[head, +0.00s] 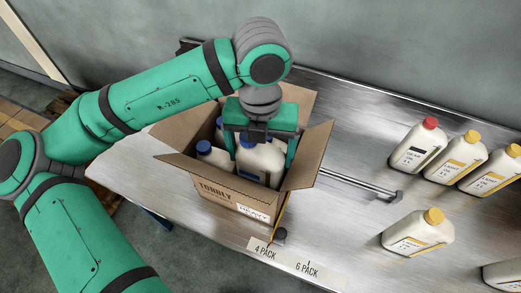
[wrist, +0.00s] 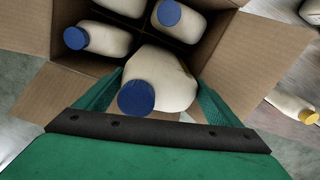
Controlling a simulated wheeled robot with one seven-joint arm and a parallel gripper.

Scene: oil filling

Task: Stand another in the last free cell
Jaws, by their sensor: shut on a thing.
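An open cardboard box (head: 235,200) stands on the metal table with its flaps spread. My gripper (head: 262,150) is over the box's right front part, shut on a white bottle with a blue cap (head: 264,166). The wrist view shows this held bottle (wrist: 166,75) between the two green fingers, its lower part down in the near cell. Whether it touches the cell floor is hidden. Three other blue-capped bottles stand in the other cells: one at the left (wrist: 106,40), one at the far side (wrist: 125,6) and one beside it (wrist: 185,20).
A red-capped bottle (head: 417,148) and several yellow-capped bottles (head: 418,233) stand on the table at the right. A rail (head: 355,185) lies right of the box. Labels reading 4 PACK and 6 PACK (head: 295,265) are on the front edge beside a dark knob (head: 280,234).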

